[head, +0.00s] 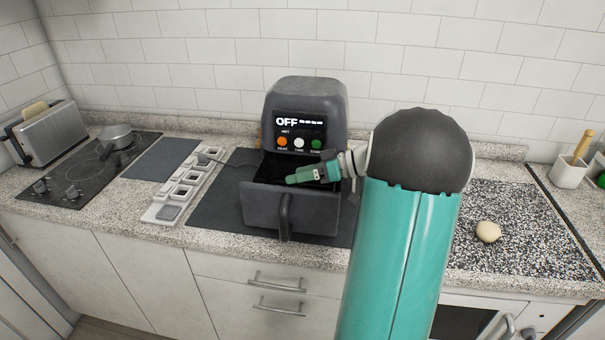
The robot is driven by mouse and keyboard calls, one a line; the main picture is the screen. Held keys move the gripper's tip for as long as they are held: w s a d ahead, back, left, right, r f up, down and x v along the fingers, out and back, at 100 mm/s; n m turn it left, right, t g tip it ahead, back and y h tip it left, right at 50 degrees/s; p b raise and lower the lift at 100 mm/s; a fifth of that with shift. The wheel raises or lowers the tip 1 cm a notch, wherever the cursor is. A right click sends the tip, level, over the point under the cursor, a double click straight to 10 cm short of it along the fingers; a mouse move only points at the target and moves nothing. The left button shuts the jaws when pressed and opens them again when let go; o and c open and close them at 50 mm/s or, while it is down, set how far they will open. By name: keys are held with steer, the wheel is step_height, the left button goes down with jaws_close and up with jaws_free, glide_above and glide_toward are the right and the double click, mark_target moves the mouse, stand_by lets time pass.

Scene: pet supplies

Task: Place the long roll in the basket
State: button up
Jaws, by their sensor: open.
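The basket (262,208) is the dark grey drawer of an air fryer (318,108), pulled out at the front with its handle facing me. My gripper (291,179) is over the open top of the basket, pointing left, and is open. I see nothing held between its fingers. I do not see a long roll; the inside of the basket is dark and mostly hidden by its front wall and my gripper. A small round beige bun-like thing (488,232) lies on the speckled board at the right.
A toaster (47,132) and a cooktop with a pot (116,137) stand at the left. A white tray of small compartments (183,187) lies left of the dark mat (212,212). A white holder (568,172) stands far right. My arm hides the counter right of the fryer.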

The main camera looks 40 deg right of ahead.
steer(key=v, duration=1.2)
steer(key=w+a+g, duration=0.1)
steer(key=a, duration=0.2)
steer(key=w+a+g, duration=0.1)
steer(key=a, duration=0.2)
steer(key=w+a+r+g, duration=0.1)
steer(key=a, duration=0.2)
steer(key=shift+a, duration=0.15)
steer(key=s+a+m+h, duration=0.1)
steer(key=s+a+h, duration=0.2)
steer(key=a, duration=0.6)
steer(key=s+a+f+m+g+h, duration=0.1)
steer(key=s+a+h, duration=0.2)
steer(key=a, duration=0.7)
steer(key=s+a+m+g+h, duration=0.1)
steer(key=s+a+h, duration=0.2)
steer(key=a, duration=0.7)
steer(key=shift+s+f, duration=0.25)
steer(key=shift+s, duration=0.75)
steer(key=shift+d, duration=0.1)
